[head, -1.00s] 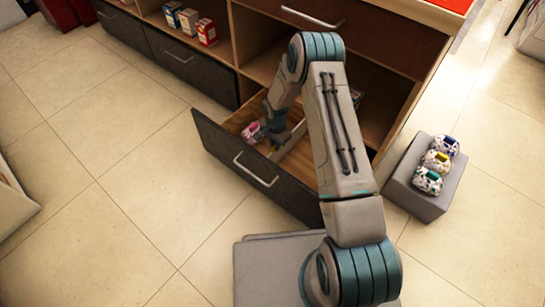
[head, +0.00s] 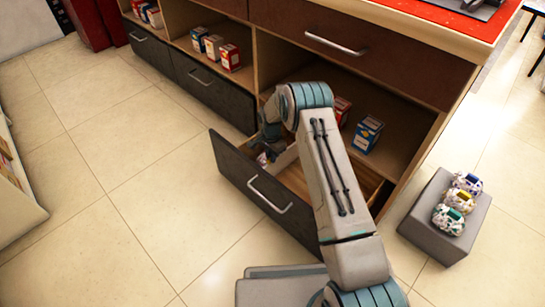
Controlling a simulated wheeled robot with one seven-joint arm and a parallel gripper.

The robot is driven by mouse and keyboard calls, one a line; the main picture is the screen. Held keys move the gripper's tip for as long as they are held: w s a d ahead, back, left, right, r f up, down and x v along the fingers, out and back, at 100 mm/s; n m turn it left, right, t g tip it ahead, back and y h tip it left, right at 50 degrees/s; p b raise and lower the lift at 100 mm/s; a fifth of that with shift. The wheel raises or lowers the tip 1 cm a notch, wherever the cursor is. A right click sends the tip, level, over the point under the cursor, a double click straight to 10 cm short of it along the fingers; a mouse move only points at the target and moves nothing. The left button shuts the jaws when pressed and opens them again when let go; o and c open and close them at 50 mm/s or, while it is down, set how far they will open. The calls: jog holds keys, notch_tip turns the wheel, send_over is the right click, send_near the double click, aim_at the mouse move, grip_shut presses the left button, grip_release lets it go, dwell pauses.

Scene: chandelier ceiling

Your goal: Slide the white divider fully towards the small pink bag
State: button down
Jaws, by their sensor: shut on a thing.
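The white divider (head: 287,157) stands in the open drawer (head: 252,187), near its left end. The small pink bag (head: 263,160) is in the drawer's left corner, just left of the divider and partly hidden. My gripper (head: 271,143) reaches down into the drawer at the divider, shut on it. The fingertips are mostly hidden behind the wrist and arm. The exact gap between divider and bag cannot be told.
Boxes (head: 369,134) stand on the shelf behind my arm, and more boxes (head: 230,57) stand on the left shelf. A grey block (head: 443,222) with several patterned bags (head: 455,203) stands right of the drawer. The tiled floor at left is clear.

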jog(key=c, duration=1.5)
grip_release()
jog(key=shift+w+a, duration=0.1)
jog(key=shift+a, duration=0.4)
jog(key=shift+d, duration=0.1)
jog(key=shift+d+r, duration=0.1)
jog(key=shift+d, duration=0.05)
jog(key=shift+r, duration=0.25)
notch_tip(320, 180, up, 13)
jog(key=p, duration=0.5)
jog(key=shift+r+p, duration=0.1)
jog(key=shift+p, duration=0.25)
